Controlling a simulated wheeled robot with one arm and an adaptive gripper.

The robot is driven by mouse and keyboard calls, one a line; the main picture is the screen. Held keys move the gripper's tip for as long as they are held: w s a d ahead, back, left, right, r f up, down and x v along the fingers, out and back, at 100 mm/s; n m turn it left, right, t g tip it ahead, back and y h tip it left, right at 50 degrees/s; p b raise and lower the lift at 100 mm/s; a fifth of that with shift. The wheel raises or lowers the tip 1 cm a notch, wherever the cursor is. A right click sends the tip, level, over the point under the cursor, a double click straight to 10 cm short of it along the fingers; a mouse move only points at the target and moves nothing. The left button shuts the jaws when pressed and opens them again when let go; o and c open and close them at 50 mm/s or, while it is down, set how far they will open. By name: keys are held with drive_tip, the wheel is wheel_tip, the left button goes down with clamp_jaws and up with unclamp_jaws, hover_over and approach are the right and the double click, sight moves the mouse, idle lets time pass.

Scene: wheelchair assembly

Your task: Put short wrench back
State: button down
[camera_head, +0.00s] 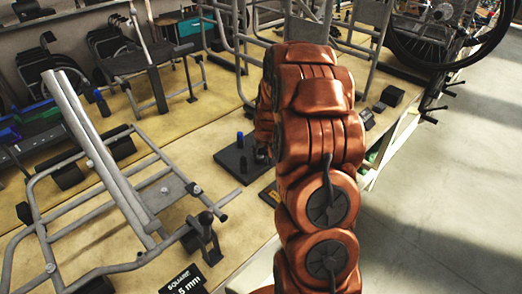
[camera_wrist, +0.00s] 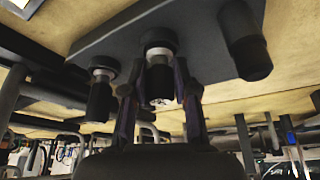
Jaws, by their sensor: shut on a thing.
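In the wrist view, my gripper (camera_wrist: 159,82) has its two fingers closed on either side of a dark cylindrical tool, which I take to be the short wrench (camera_wrist: 158,78). It has a light collar and a silver end facing the camera. Its other end meets or lies very close to the dark grey holder plate (camera_wrist: 190,30); I cannot tell how far it is seated. The same plate (camera_head: 227,160) lies on the bench in the head view, left of my arm. My gripper is mostly hidden behind my arm there.
Two other dark pieces stand on the plate: a collared one (camera_wrist: 101,90) and a thick cylinder (camera_wrist: 243,40). A grey wheelchair frame (camera_head: 118,195) fills the bench at left. A label reading SQUARE 5 mm (camera_head: 182,282) is at the front. A large wheel (camera_head: 448,30) is at upper right.

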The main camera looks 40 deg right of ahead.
drive_tip(key=shift+f, duration=0.2)
drive_tip(key=c, duration=0.8)
unclamp_jaws()
drive_tip(key=v, duration=1.2)
